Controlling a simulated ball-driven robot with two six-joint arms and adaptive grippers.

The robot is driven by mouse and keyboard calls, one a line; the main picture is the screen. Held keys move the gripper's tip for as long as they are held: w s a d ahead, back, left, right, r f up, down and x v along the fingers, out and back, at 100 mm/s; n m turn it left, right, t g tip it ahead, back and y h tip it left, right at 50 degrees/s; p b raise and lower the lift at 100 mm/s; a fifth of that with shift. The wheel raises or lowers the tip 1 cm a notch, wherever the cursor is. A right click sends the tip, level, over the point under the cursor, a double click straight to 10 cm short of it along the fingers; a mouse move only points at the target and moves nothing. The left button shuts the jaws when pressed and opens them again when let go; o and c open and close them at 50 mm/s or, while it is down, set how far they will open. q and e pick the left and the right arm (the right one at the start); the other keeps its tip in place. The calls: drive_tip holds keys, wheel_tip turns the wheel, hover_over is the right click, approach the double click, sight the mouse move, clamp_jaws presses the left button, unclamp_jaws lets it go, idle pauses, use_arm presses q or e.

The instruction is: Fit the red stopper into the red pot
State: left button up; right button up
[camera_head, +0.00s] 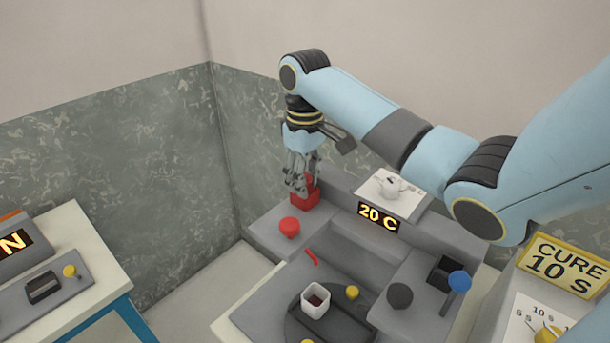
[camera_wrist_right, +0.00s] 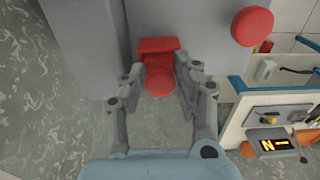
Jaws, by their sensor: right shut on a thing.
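My right gripper (camera_head: 298,188) points down at the back left corner of the grey bench. It is shut on a red piece (camera_head: 305,200), which shows a blocky part low down and a narrower part between the fingers. In the right wrist view the same red piece (camera_wrist_right: 159,80) lies between the fingertips, with a rounded near end and a wider, square far end. I cannot tell whether it is the stopper, the pot or both together. A separate round red knob (camera_head: 289,226) stands on the bench in front of the gripper; it also shows in the right wrist view (camera_wrist_right: 253,26). My left gripper is out of view.
A "20 C" display (camera_head: 379,217) and a raised panel with a white object (camera_head: 390,187) stand to the right. A white square cup (camera_head: 316,302), a yellow knob (camera_head: 352,292), a grey knob (camera_head: 400,296) and a blue knob (camera_head: 460,281) are nearer. A small red bar (camera_head: 312,256) lies between.

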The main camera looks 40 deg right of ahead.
drive_tip(key=shift+s+a+f, duration=0.1)
drive_tip(key=shift+s+f, duration=0.1)
drive_tip(key=shift+f, duration=0.25)
drive_tip(key=o, duration=0.8)
drive_tip(key=shift+s+a+f, duration=0.1)
drive_tip(key=shift+f, duration=0.1)
drive_tip(key=shift+c, duration=0.2)
drive_tip(key=shift+f, duration=0.1)
